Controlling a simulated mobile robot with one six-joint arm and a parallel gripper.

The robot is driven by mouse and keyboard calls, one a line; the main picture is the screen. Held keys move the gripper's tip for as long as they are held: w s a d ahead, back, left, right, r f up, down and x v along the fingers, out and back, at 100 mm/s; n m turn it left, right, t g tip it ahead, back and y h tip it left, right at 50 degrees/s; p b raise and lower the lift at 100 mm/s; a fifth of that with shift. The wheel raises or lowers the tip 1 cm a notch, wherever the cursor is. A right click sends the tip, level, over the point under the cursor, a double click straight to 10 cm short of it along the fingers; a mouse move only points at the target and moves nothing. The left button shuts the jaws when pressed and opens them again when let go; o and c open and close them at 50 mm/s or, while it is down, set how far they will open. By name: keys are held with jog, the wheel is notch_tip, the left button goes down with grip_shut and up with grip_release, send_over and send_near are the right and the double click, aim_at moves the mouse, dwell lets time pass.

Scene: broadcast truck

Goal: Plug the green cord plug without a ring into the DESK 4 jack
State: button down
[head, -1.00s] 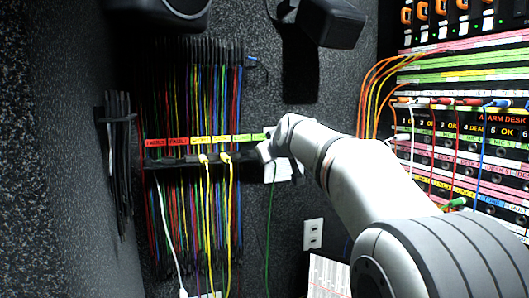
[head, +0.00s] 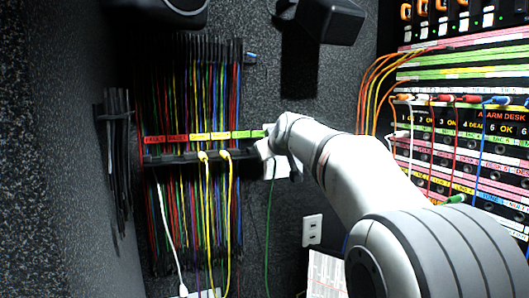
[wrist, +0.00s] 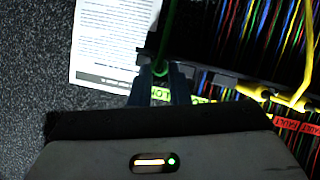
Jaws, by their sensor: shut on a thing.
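My gripper (head: 266,147) is at the right end of the cord rack, by its green label. In the wrist view my gripper (wrist: 160,88) is shut on a green cord plug (wrist: 159,69), mostly hidden between the fingers. Its green cord (head: 269,215) hangs straight down in the head view. I cannot tell whether this plug has a ring. A second green plug (head: 455,199) shows at the jack panel (head: 486,160), partly behind my arm. The panel carries an ALARM DESK heading and numbered notes, including 4. The DESK 4 jack cannot be picked out at this size.
The rack (head: 180,158) holds many hanging cords, with red, yellow and green labels. Two yellow plugs (head: 203,156) stick out of its front. White, red and blue cords hang across the panel. A paper sheet (wrist: 112,38) is beside the gripper. A black box (head: 330,20) hangs above.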

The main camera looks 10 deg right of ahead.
jog(key=shift+r, duration=0.15)
dwell(0.4)
jog(key=shift+r+p, duration=0.95)
jog(key=shift+r, duration=0.15)
jog(key=s+b, duration=0.2)
jog(key=s, duration=0.1)
jog(key=shift+d, duration=0.3)
